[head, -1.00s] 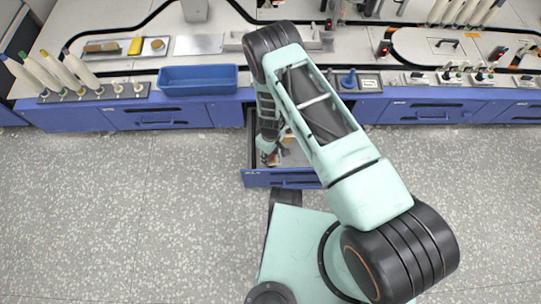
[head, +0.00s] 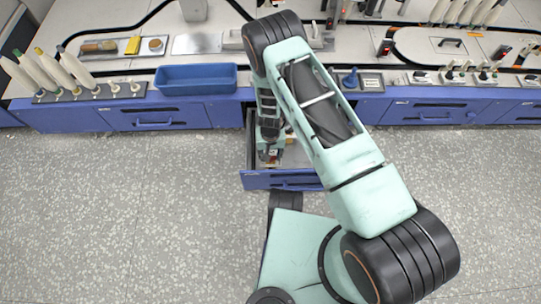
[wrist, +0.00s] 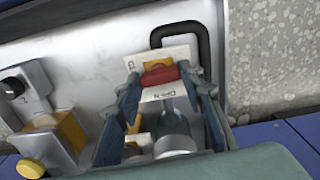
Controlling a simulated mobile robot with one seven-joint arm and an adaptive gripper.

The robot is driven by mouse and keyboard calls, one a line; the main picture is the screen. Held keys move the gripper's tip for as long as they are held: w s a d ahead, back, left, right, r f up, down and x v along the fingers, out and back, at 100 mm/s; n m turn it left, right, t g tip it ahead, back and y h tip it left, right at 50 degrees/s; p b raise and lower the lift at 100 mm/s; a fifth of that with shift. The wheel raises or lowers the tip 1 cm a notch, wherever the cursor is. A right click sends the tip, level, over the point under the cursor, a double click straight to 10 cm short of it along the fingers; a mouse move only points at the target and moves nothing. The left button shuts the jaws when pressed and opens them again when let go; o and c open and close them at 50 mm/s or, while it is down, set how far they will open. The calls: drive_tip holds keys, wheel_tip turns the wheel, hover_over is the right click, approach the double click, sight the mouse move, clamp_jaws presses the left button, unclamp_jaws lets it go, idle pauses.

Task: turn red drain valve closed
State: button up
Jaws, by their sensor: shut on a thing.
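The red drain valve (wrist: 160,76) shows in the wrist view as a short red handle lying across the gap between my fingers. A white label plate around it reads what looks like "OPEN" below, with part of another word at upper left. My gripper (wrist: 161,84) is shut on the red handle, one finger at each end. The valve's body below it is partly hidden by my fingers. In the head view my gripper (head: 270,152) reaches down into the open blue drawer (head: 283,180), and the handle there is too small to make out clearly.
In the wrist view a black bent bar (wrist: 205,55) stands close behind the valve. A grey fitting with a yellow knob (wrist: 32,167) is at left. In the head view a blue bin (head: 196,79) is on the bench above, and the speckled floor is clear.

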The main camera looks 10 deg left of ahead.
drive_tip(key=shift+m, duration=0.5)
drive_tip(key=o, duration=1.2)
drive_tip(key=shift+c, duration=0.2)
wheel_tip(320, 180, up, 12)
idle(0.3)
